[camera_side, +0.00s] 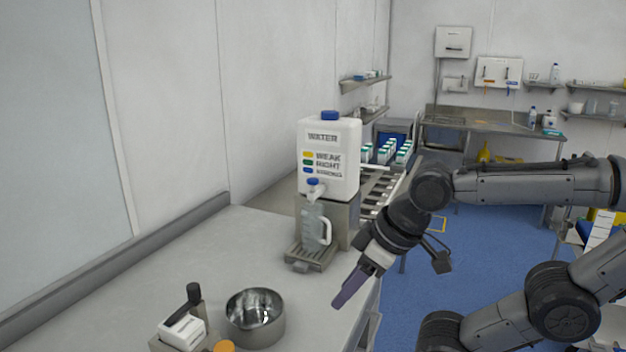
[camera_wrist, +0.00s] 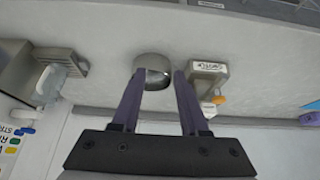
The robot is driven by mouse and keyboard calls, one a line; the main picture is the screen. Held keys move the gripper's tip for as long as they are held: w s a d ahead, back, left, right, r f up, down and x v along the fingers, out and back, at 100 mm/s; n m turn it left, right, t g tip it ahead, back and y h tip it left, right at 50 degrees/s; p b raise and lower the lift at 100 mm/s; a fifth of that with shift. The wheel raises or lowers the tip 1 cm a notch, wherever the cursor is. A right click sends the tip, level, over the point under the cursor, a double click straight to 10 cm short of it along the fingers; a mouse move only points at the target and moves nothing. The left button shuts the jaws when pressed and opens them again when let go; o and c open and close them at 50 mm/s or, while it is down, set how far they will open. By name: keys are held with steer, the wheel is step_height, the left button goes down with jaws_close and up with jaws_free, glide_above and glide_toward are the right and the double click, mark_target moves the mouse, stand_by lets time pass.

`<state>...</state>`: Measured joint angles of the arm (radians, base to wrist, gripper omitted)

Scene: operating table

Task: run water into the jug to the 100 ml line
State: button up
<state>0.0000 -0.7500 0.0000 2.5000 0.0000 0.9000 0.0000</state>
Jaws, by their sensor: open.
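A clear jug (camera_side: 312,228) with a white handle stands upright on a grey drip tray (camera_side: 304,257), under the tap (camera_side: 315,188) of a white water container (camera_side: 329,158). The jug also shows at the left of the wrist view (camera_wrist: 62,80). I cannot make out its level lines or any water in it. My gripper (camera_side: 340,303) is over the counter, to the right of and nearer than the jug. In the wrist view its purple fingers (camera_wrist: 158,80) are apart with nothing held between them.
A steel bowl (camera_side: 254,318) stands at the counter's front and lies beyond my fingers in the wrist view (camera_wrist: 152,70). Beside it is a white box device with a black handle (camera_side: 184,330) and an orange knob (camera_side: 224,346). The counter (camera_side: 215,262) between bowl and drip tray is clear.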

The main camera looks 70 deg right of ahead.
steer(key=shift+m, duration=0.3)
steer(key=c, duration=0.6)
steer(key=shift+s+d+m, duration=0.2)
steer(key=shift+s+m, duration=0.05)
steer(key=shift+m, duration=0.25)
jaws_close()
steer(key=w+d+r+m+g+h, duration=0.1)
steer(key=w+d+r+m+h, duration=0.2)
steer(key=w+d+r+m, duration=0.45)
steer(key=w+d+r+m+g+h, duration=0.1)
steer(key=w+d+r+m+h, duration=0.3)
steer(key=r, duration=0.6)
steer(key=w+d+m+g+h, duration=0.2)
steer(key=w+d+m, duration=0.3)
steer(key=w+d, duration=0.4)
steer(key=shift+w+d+r+g, duration=0.4)
steer(key=shift+d+g, duration=0.3)
steer(key=shift+g, duration=0.1)
